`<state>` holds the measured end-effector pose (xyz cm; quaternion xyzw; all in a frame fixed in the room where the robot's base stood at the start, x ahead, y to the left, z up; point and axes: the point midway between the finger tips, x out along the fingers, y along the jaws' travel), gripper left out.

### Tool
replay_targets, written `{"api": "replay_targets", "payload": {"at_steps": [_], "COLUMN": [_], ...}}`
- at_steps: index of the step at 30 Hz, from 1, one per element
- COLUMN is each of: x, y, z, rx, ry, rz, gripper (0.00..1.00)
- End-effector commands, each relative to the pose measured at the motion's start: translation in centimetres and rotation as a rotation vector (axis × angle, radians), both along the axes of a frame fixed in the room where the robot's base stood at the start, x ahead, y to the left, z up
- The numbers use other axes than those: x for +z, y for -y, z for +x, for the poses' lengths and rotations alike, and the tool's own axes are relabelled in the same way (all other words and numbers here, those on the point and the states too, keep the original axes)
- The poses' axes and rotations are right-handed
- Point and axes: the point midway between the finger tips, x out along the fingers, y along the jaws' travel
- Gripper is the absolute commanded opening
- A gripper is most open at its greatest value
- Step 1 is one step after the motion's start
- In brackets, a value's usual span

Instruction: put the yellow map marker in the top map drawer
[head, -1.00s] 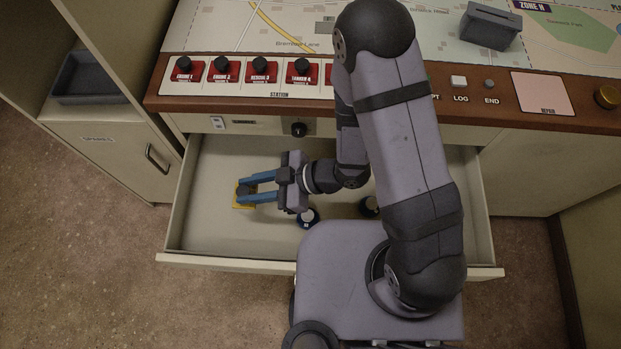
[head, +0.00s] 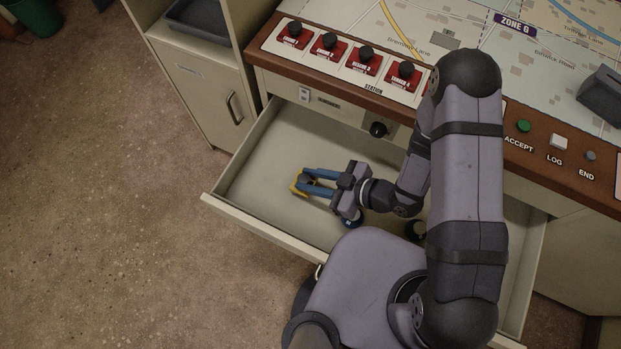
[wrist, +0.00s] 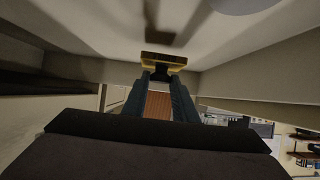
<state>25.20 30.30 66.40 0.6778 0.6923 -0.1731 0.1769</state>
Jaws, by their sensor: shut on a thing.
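The top map drawer (head: 262,180) is pulled open below the console, and its pale floor shows. My gripper (head: 311,182) reaches into the drawer from the right, with its blue fingers shut on the yellow map marker (head: 296,184). The marker is low over the left part of the drawer floor; I cannot tell whether it touches it. In the wrist view the yellow marker (wrist: 163,60) sits between the fingertips (wrist: 163,76), with a dark part in the middle. The fingers hide part of the marker.
A blue-and-white round piece (head: 351,219) and a dark one (head: 415,230) are in the drawer beside and under my arm. The console's wooden edge (head: 330,84) with red station switches (head: 328,44) overhangs the drawer's back. A grey cabinet (head: 205,85) stands left.

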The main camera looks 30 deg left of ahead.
Motion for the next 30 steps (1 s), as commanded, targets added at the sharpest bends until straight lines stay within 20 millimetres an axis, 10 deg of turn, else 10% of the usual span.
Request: {"api": "replay_targets", "payload": {"at_steps": [21, 22, 24, 30], "x": [-3.0, -3.0, -2.9, -2.9], "y": [0.0, 0.0, 0.0, 0.0], "z": [0.0, 0.0, 0.0, 0.0], "rx": [0.000, 0.000, 0.000, 0.000], "ry": [0.000, 0.000, 0.000, 0.000], "rz": [0.001, 0.001, 0.001, 0.000], "gripper": [0.03, 0.28, 0.44, 0.44]}}
